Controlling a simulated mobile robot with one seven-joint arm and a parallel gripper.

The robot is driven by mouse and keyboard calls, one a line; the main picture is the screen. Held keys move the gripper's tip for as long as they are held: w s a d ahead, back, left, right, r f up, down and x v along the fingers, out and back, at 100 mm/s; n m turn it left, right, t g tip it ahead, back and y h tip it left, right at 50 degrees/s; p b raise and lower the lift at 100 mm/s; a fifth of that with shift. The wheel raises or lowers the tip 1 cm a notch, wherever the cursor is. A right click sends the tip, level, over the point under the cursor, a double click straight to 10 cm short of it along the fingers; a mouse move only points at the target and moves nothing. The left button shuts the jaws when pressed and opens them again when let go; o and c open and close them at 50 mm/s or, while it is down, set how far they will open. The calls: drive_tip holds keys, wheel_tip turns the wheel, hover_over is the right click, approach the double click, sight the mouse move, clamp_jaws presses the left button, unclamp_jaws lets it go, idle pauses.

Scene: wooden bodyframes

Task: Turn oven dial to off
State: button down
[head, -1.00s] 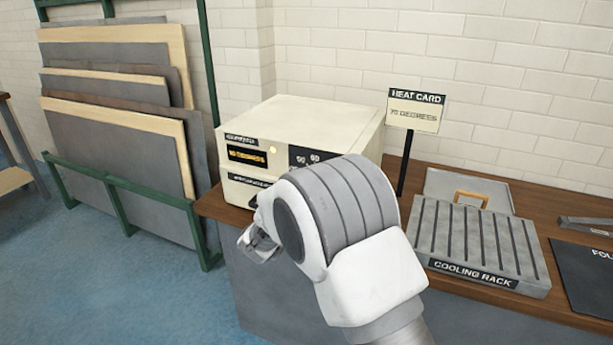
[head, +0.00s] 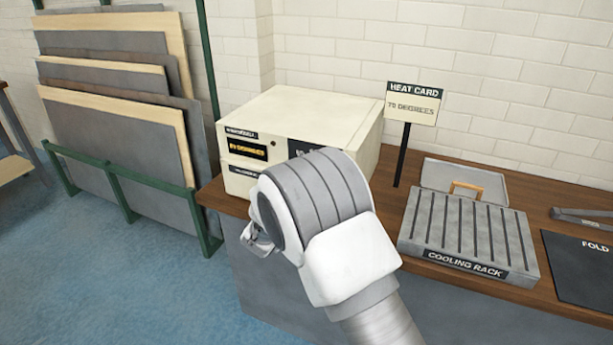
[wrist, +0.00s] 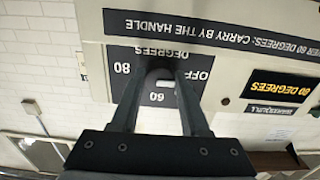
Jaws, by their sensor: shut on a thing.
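The oven (head: 300,120) is a cream box on the wooden counter. Its dark dial panel shows upside down in the wrist view (wrist: 150,97), with marks 80, 60 and OFF. The dial (wrist: 165,72) is a dark knob with a short white mark lying roughly level between 80 and OFF; which way it points I cannot tell for sure. My gripper (wrist: 166,78) is shut on the dial, one finger on each side. In the head view my own wrist hides the dial and the fingertips.
The oven's display (wrist: 285,87) reads 80 DEGREES, and the small lamp (wrist: 224,101) is dark. A heat card sign (head: 412,103) and a cooling rack (head: 468,235) stand to the right. A green rack of boards (head: 125,120) stands left.

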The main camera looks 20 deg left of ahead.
drive_tip(key=shift+c, duration=2)
unclamp_jaws()
drive_tip(key=s+a, duration=0.1)
drive_tip(key=s, duration=1.6)
drive_tip(key=shift+s+a+p, duration=0.15)
drive_tip(key=shift+s+p, duration=0.05)
drive_tip(key=shift+p, duration=0.1)
